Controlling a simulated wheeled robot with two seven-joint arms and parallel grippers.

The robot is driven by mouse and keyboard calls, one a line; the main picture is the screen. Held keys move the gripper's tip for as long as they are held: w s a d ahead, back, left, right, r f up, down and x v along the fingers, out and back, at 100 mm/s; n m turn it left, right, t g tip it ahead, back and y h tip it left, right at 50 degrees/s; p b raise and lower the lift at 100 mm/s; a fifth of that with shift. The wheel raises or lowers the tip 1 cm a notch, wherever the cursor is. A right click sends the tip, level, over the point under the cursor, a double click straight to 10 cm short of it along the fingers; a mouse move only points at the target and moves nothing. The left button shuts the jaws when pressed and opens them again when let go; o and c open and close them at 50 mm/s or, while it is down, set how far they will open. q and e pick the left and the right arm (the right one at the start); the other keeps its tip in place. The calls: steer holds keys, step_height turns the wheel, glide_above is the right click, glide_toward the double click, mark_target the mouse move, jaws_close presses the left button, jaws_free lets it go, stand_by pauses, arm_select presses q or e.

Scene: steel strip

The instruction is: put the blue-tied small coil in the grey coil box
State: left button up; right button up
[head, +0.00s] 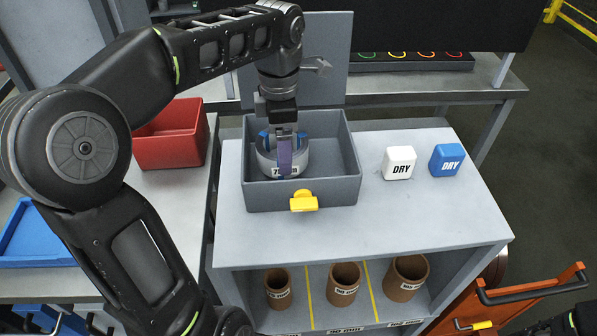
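The small coil (267,160) is a silver ring with blue ties and a white label on its front. It is inside the grey coil box (330,192), toward the box's left side; whether it touches the floor I cannot tell. My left gripper (285,160) reaches down into the box from above. One purplish finger lies over the coil's front wall and partly covers the label. The other finger is hidden, so I cannot tell whether the grip is closed on the wall.
The box has a yellow front latch (303,201) and a raised lid (325,60) behind. White (399,162) and blue (447,160) DRY blocks stand to its right. A red bin (172,140) is at left. Brown tubes (344,284) sit on the shelf below. The front tabletop is clear.

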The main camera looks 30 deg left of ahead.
arm_select(q)
steer(key=shift+r, duration=0.15)
steer(key=shift+r, duration=0.1)
arm_select(e)
steer(key=shift+o, duration=0.8)
steer(key=shift+r, duration=0.1)
arm_select(q)
steer(key=shift+r+p, duration=0.3)
steer(key=shift+p, duration=0.05)
arm_select(e)
steer(key=shift+o, duration=0.2)
steer(key=shift+r, duration=0.25)
arm_select(q)
step_height(320, 180, up, 6)
steer(key=a+p, duration=0.1)
steer(key=p, duration=0.3)
steer(key=shift+s+m+p, duration=0.3)
steer(key=shift+s, duration=0.1)
arm_select(e)
steer(key=r, duration=0.4)
steer(key=shift+s+d, duration=0.1)
steer(key=shift+s, duration=0.1)
arm_select(q)
steer(key=shift+a, duration=0.1)
